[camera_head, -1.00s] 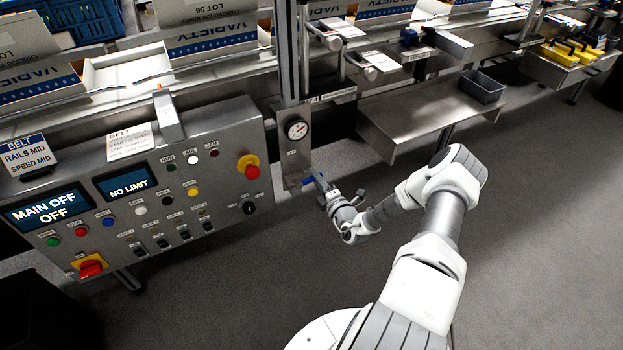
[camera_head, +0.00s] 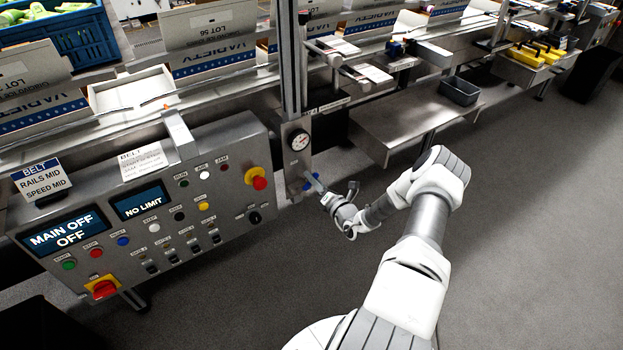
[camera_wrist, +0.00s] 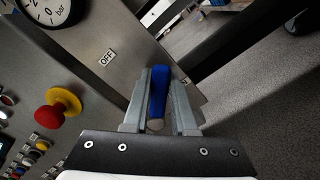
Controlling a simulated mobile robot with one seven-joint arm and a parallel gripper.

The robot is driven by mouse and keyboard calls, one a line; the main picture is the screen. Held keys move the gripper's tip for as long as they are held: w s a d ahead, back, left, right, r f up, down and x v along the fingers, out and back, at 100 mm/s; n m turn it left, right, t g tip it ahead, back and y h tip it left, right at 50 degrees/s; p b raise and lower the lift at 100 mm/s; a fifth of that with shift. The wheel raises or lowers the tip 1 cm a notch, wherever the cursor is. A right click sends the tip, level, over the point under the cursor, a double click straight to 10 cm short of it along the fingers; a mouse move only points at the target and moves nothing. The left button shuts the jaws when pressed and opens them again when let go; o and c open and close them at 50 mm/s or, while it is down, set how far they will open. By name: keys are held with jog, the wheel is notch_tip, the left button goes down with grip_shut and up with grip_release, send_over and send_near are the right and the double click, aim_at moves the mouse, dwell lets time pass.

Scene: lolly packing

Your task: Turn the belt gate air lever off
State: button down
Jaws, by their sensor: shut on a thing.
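The belt gate air lever (camera_wrist: 158,92) has a blue handle, seen in the wrist view between my gripper's fingers. My gripper (camera_wrist: 160,105) is shut on this handle, one finger on each side. A small plate reading OFF (camera_wrist: 107,59) is on the steel panel beside the lever. In the head view, my gripper (camera_head: 314,186) is at the bottom of the steel post, below the round gauge, and a little of the blue lever (camera_head: 308,184) shows there. The lever's pivot is hidden.
A pressure gauge (camera_head: 299,140) sits above the lever. The control panel (camera_head: 228,150), with a red emergency button (camera_head: 259,182) on a yellow base, stands to the left. A steel shelf (camera_head: 400,122) with a grey bin (camera_head: 459,91) is at the right. The floor in front is clear.

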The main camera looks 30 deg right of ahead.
jog(key=n+p, duration=0.1)
jog(key=a+r+n+p, duration=0.1)
jog(key=n, duration=0.1)
jog(key=a+n+p, duration=0.1)
jog(key=shift+r+n, duration=0.3)
jog(key=shift+r, duration=0.05)
jog(key=shift+a+r+n+p, duration=0.15)
jog(key=shift+a+n+p, duration=0.45)
jog(key=shift+n, duration=0.6)
jog(key=shift+a+n+p, duration=0.55)
jog(key=shift+n, duration=0.65)
jog(key=c, duration=0.7)
grip_release()
jog(key=shift+s, duration=0.2)
jog(key=s+p, duration=0.1)
jog(key=s, duration=1)
jog(key=s+p, duration=0.1)
jog(key=s, duration=0.5)
jog(key=shift+s+d+p, duration=0.1)
jog(key=shift+d+p, duration=0.15)
jog(key=shift+p, duration=0.1)
